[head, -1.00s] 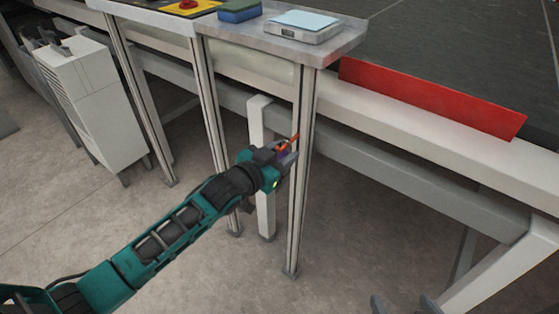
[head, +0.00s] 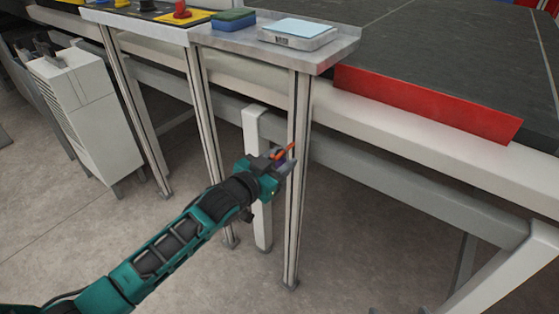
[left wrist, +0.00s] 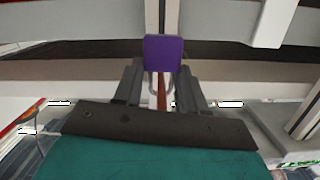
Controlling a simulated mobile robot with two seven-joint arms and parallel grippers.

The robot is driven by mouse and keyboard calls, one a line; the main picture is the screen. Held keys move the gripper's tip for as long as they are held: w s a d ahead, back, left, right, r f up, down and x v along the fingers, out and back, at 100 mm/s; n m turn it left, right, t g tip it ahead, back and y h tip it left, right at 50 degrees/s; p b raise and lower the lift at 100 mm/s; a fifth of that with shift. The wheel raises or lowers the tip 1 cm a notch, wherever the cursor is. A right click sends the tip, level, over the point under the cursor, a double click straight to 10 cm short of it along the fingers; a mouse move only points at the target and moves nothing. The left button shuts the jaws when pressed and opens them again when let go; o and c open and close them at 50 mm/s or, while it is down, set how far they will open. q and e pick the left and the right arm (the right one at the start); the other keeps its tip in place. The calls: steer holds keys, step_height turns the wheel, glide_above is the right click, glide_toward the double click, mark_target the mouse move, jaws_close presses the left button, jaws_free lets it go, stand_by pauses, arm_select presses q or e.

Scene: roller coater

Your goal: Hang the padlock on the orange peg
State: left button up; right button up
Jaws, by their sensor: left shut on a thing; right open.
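A purple padlock (left wrist: 163,53) hangs from the fingers of my left gripper (left wrist: 160,92); its grey shackle lies between the fingertips in the left wrist view. In the head view my left gripper (head: 283,163) is at the near table post, shut on the padlock, which is mostly hidden there. The orange peg (head: 286,151) slants upward right at the gripper tips. An orange-brown strip, likely the peg, shows between the fingers in the left wrist view; I cannot tell whether it passes through the shackle. Only the tips of my right gripper (head: 398,310) show, open, at the bottom edge.
The metal post (head: 298,210) stands just behind my left gripper, with a white beam leg (head: 256,190) beside it. A red plate (head: 425,104) edges the dark conveyor.

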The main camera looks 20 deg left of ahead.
arm_select(q)
steer(key=o, duration=1.1)
steer(key=shift+o, duration=0.2)
steer(key=f+p+v, duration=0.1)
steer(key=p+v, duration=0.5)
steer(key=v, duration=1.5)
steer(key=shift+s, duration=0.5)
arm_select(e)
steer(key=r, duration=0.5)
steer(key=shift+s+d+r, duration=0.1)
steer(key=shift+d+r, duration=0.1)
steer(key=shift+d, duration=0.05)
arm_select(q)
steer(key=shift+a+f, duration=0.1)
steer(key=s+d+f+n+g+y+p, duration=0.3)
steer(key=s+d+f+g+p, duration=0.1)
steer(key=f, duration=0.3)
steer(key=shift+s+d+g+y, duration=0.25)
steer(key=shift+d+g+y, duration=0.05)
steer(key=shift+d, duration=0.15)
arm_select(e)
steer(key=shift+s+d+r+h, duration=0.1)
steer(key=shift+s+d+h, duration=0.2)
steer(key=shift+d, duration=0.3)
steer(key=shift+s+d+r+h, duration=0.1)
steer(key=shift+s+d+h, duration=0.1)
steer(key=shift+s+d, duration=0.3)
steer(key=shift+w+d, duration=0.1)
steer(key=shift+w, duration=0.05)
